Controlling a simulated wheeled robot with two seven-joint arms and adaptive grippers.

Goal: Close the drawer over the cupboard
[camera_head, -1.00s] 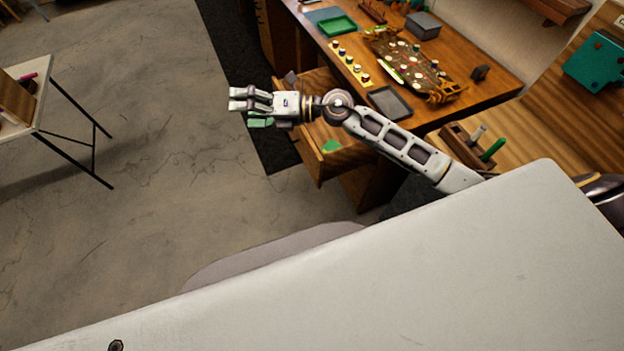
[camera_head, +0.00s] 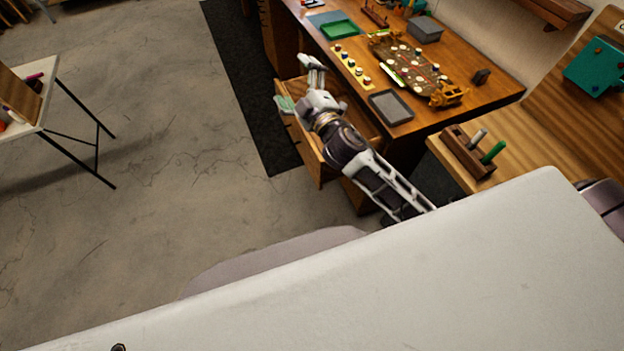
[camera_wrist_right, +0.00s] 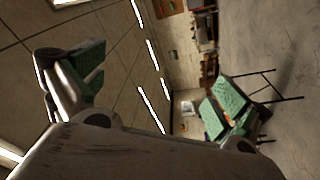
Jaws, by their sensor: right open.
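The wooden drawer (camera_head: 311,164) is pulled out below the left edge of the wooden workbench (camera_head: 474,105) in the head view. Its front faces left, toward the open floor. My right gripper (camera_head: 298,83) is open and appears empty, over the far part of the drawer. It hides much of the drawer's inside, and I cannot tell whether it touches the drawer. Its fingers with green pads (camera_wrist_right: 78,75) show in the right wrist view, which looks at the ceiling and room, not the drawer. My left gripper is not in view.
On the bench are a grey tray (camera_head: 391,107), a green tray (camera_head: 338,30), a yellow strip (camera_head: 351,66) of small pots and a car chassis (camera_head: 412,66). A dark mat (camera_head: 250,105) lies left of the drawer. The floor further left is clear up to a folding-leg table (camera_head: 50,103).

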